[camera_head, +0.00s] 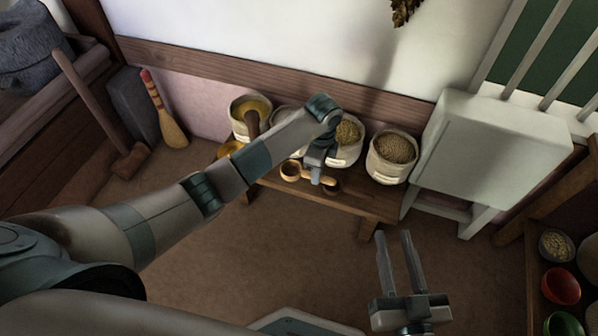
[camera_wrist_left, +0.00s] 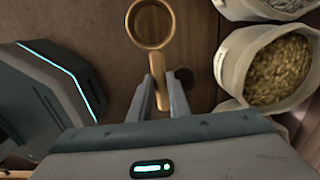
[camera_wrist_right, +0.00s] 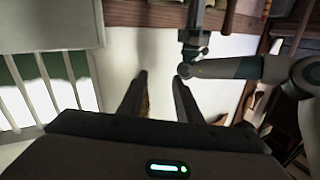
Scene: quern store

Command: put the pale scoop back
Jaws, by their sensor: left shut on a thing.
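The pale scoop (camera_head: 290,171), tan wood with a round bowl and a straight handle, is over the low bench (camera_head: 375,205) in front of the sacks. In the left wrist view its bowl (camera_wrist_left: 150,45) points away from my gripper. My left gripper (camera_head: 316,181) is shut on the handle; its fingers (camera_wrist_left: 160,80) flank the handle. I cannot tell whether the scoop touches the bench. A small dark round thing (camera_head: 333,187) lies just right of the fingers, partly hidden. My right gripper (camera_head: 394,234) is open and empty, over the floor in front of the bench.
Open sacks stand along the bench: yellow contents (camera_head: 252,105), greenish grain (camera_head: 348,132), brown grain (camera_head: 396,149). My left arm partly hides the middle ones. A pale cabinet (camera_head: 490,150) stands right of the bench. Shelves with bowls (camera_head: 561,286) are at far right.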

